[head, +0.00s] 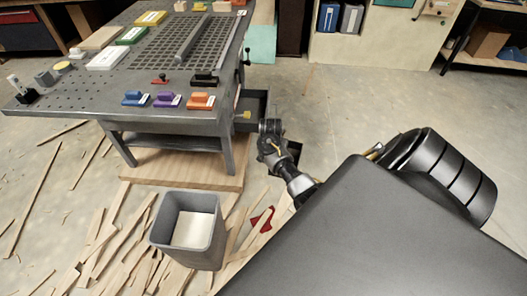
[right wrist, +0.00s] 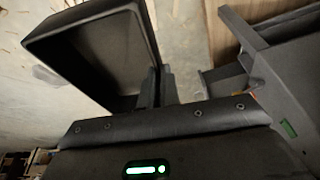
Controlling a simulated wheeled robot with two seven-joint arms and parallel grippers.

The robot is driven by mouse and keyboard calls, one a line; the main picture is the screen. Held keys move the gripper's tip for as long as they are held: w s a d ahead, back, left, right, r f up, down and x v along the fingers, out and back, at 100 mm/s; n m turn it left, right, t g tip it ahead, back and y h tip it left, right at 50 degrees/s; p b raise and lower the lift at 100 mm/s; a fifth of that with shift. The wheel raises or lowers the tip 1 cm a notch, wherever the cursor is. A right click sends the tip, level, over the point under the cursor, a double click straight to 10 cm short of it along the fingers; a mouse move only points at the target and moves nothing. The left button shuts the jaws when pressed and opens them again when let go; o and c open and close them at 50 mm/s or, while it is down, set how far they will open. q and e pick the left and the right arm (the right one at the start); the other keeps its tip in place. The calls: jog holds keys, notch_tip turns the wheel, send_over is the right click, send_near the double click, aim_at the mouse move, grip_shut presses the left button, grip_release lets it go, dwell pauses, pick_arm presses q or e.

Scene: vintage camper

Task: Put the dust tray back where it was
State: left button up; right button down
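The dust tray (right wrist: 85,48) is a dark open-topped box filling the upper left of the right wrist view. My right gripper (right wrist: 158,88) has its two fingers closed on the tray's near wall. In the head view the gripper end of my right arm (head: 270,128) is low at the right side of the grey workbench (head: 186,118). My left gripper is not in view.
A grey bin (head: 187,205) with a pale item inside stands before the bench. Wood scraps (head: 110,240) litter the floor at left. A red item (head: 262,218) lies near the bin. A wooden platform (head: 190,172) lies under the bench. Concrete floor at right is clear.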

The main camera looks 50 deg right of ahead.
jog(key=s+a+r+n+t+y, duration=0.1)
jog(key=a+r+n, duration=0.2)
jog(key=a+r, duration=0.35)
jog(key=a+r+n, duration=0.3)
jog(key=a, duration=0.7)
jog(key=s+a+r+n+y, duration=0.1)
jog(key=s+a+r+n, duration=0.1)
jog(key=s+a, duration=0.4)
jog(key=s+a+r+n+y, duration=0.1)
jog(key=s+a+r+n, duration=0.1)
jog(key=s+a+n, duration=0.2)
jog(key=s+a, duration=0.2)
jog(key=s, duration=0.1)
jog(key=shift+s+a+t, duration=0.25)
jog(key=shift+a+t, duration=0.1)
jog(key=shift+t, duration=0.05)
